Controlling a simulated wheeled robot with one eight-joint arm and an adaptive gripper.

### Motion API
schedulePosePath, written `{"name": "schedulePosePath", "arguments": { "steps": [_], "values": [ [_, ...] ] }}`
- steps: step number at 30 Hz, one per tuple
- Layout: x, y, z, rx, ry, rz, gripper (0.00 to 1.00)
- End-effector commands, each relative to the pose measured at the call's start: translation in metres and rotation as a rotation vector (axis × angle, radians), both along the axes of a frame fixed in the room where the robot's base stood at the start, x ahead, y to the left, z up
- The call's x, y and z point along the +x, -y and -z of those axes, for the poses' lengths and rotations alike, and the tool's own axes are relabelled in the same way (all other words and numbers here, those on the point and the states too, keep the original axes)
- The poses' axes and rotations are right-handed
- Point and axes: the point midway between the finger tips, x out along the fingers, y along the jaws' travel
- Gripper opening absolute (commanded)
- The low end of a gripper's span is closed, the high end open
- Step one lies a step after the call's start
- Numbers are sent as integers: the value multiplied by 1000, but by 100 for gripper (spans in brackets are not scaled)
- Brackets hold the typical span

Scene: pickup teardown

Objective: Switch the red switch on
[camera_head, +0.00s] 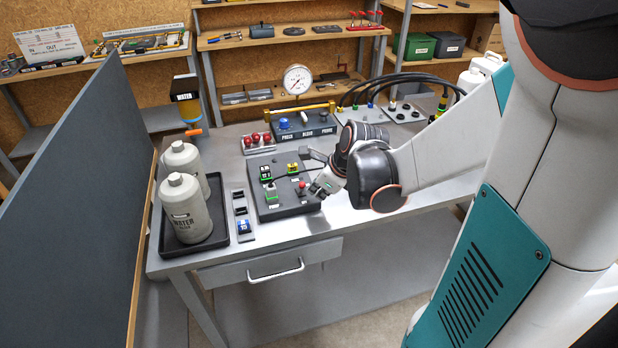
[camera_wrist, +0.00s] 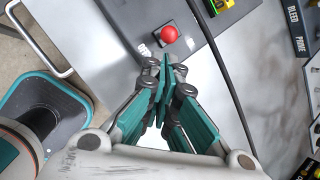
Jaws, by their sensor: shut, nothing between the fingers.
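The red switch (camera_head: 302,184) is a small round red knob at the right side of a dark grey switch box (camera_head: 290,207) on the workbench. My gripper (camera_head: 317,188) is just right of the switch, over the box's right edge. In the wrist view my gripper (camera_wrist: 165,82) has its fingers together and empty, with a small visible gap to the knob.
Left stand two water bottles (camera_head: 187,212) on a black tray (camera_head: 204,243). A bleed and prime panel (camera_head: 306,131) and black hoses (camera_head: 385,82) lie behind. Bare bench (camera_head: 290,236) shows in front.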

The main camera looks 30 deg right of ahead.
Motion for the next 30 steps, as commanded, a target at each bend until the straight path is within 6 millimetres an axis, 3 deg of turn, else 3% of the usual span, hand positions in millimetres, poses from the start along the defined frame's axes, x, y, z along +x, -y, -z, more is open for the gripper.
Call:
{"name": "schedulePosePath", "arguments": {
  "steps": [30],
  "values": [
    [5, 0, -6, 23, -82, 2, 0]
  ]
}}
